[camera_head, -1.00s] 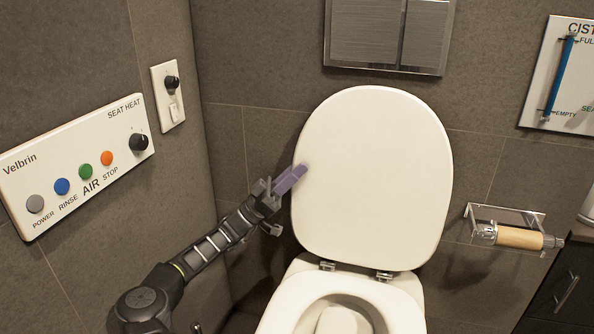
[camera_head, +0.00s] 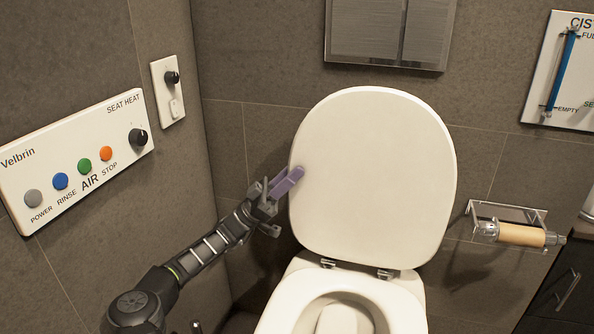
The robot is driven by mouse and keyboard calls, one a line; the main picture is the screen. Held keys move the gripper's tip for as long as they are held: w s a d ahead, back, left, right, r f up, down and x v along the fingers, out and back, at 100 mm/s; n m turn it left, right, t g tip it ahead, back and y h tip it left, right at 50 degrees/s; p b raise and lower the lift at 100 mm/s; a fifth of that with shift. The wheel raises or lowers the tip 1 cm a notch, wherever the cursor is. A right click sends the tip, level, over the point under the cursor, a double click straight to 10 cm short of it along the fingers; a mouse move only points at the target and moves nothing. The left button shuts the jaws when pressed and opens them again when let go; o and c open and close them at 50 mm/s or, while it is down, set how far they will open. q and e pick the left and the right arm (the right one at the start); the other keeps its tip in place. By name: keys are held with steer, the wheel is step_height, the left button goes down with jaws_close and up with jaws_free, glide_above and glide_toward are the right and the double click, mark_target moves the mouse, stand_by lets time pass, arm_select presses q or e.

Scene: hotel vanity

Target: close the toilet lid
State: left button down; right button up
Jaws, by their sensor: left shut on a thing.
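The white toilet lid (camera_head: 375,175) stands raised, nearly upright, in front of the tiled back wall. Its two hinges (camera_head: 328,263) join it to the toilet bowl (camera_head: 300,290), whose opening is uncovered. The other finger's contact behind the lid is hidden. My right gripper is out of view.
A button panel (camera_head: 75,160) and a switch plate (camera_head: 168,90) are on the left wall. A flush plate (camera_head: 390,32) is above the lid. A paper holder (camera_head: 508,222) and a cistern gauge panel (camera_head: 566,75) are at the right. A dark cabinet (camera_head: 565,280) stands at lower right.

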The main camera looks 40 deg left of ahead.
arm_select(q)
steer(key=s+d+f+m+g+h+b, duration=0.1)
steer(key=s+m+g+h+b, duration=0.3)
steer(key=s+m+g, duration=0.4)
steer(key=d+m+g, duration=0.1)
steer(key=m+g, duration=0.1)
steer(key=m, duration=0.1)
steer(key=shift+s+d+f, duration=0.3)
steer(key=shift+d+f, duration=0.05)
steer(key=shift+f, duration=0.05)
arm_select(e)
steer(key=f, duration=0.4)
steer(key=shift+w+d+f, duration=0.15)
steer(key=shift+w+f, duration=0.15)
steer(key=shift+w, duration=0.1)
arm_select(q)
steer(key=c, duration=1.5)
jaws_free()
steer(key=shift+r, duration=0.15)
step_height(320, 180, up, 10)
steer(key=p, duration=0.4)
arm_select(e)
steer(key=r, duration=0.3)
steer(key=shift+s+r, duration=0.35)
